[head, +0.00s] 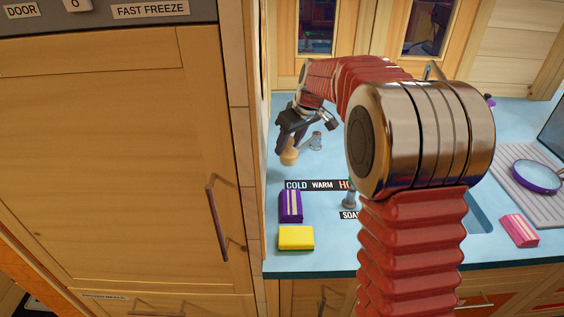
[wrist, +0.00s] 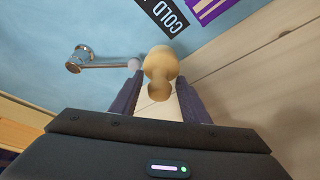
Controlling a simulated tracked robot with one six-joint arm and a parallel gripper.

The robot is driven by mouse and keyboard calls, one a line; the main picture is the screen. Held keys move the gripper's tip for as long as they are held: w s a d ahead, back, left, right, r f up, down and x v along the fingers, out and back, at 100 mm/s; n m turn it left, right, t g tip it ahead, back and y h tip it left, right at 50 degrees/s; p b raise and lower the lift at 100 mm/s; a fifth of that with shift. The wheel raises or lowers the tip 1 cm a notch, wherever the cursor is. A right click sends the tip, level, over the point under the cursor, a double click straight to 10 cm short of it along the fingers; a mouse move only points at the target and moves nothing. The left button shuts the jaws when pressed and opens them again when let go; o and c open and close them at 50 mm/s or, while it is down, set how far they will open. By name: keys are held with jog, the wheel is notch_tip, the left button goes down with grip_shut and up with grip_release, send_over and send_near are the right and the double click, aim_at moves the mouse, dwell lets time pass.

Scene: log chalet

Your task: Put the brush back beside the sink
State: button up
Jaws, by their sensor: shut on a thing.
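The brush (head: 289,156) has a pale wooden, rounded end and is at the back left of the blue counter. My gripper (head: 291,132) is shut on it from above. In the wrist view the brush (wrist: 160,66) sits between the two dark fingers of my gripper (wrist: 160,98), its round end facing the counter. I cannot tell whether it touches the counter. The sink (head: 480,216) shows only as a strip to the right of my arm, which hides the rest.
A chrome lever tap (wrist: 78,60) is close to the brush. Purple (head: 290,206) and yellow (head: 296,238) sponges lie at the front left. A pan (head: 537,177) and pink sponge (head: 519,230) are right of the sink. A tall wooden cabinet (head: 110,160) bounds the left.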

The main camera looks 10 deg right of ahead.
aim_at(283, 162)
jog(key=shift+w+a, duration=0.15)
jog(key=shift+a, duration=0.85)
jog(key=shift+d+f, duration=0.25)
jog(key=shift+f, duration=0.8)
notch_tip(283, 162, down, 5)
jog(key=shift+a, duration=0.15)
jog(key=o, duration=0.7)
jog(key=shift+o, duration=0.2)
